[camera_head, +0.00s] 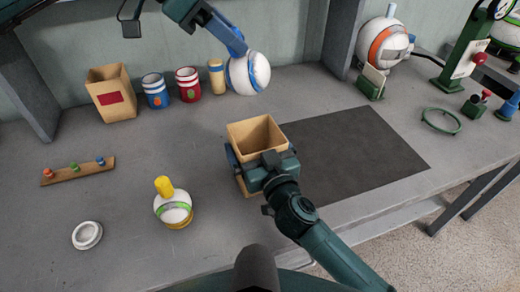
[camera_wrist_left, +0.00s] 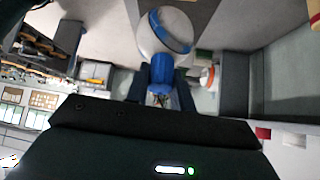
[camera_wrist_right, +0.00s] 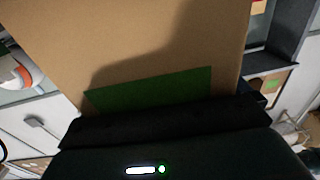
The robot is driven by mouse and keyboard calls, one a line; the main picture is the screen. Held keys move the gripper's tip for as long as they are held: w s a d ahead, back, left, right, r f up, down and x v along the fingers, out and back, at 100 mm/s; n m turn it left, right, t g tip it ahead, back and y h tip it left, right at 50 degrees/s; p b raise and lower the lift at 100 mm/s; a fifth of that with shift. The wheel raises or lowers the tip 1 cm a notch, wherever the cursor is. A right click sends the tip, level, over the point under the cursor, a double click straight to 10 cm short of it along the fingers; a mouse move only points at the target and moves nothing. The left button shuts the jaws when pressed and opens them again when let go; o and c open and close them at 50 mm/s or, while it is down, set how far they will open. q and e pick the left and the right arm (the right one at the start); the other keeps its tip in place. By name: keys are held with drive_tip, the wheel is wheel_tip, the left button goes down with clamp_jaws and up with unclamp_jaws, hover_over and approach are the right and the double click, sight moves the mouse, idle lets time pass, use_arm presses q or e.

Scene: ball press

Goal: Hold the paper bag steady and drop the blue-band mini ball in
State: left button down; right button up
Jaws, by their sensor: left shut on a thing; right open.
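The blue-band mini ball (camera_head: 247,73) is white with a blue band and a blue knob (camera_wrist_left: 163,72). My left gripper (camera_head: 234,42) is shut on the knob, and the ball hangs above the back of the table, up and left of the open paper bag. The open brown paper bag (camera_head: 255,134) stands upright mid-table with its mouth up. My right gripper (camera_head: 266,163) is open at the bag's near side, with its jaws at either side. In the right wrist view the bag's face (camera_wrist_right: 140,45) with a green label fills the picture; fingertip contact is unclear.
A second bag (camera_head: 112,98) with a red label, two cans (camera_head: 187,84) and a tan container (camera_head: 216,76) stand at the back. A green-band ball (camera_head: 173,208) with a yellow knob stands front left. The dark mat (camera_head: 350,150) is bare.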

drive_tip(key=c, duration=0.6)
use_arm(q)
wheel_tip(320, 180, down, 13)
drive_tip(key=shift+r, duration=0.2)
drive_tip(key=c, duration=1.1)
unclamp_jaws()
drive_tip(key=shift+f, duration=0.1)
drive_tip(key=shift+a, duration=0.1)
drive_tip(key=v, duration=1.2)
use_arm(e)
drive_tip(key=o, duration=0.6)
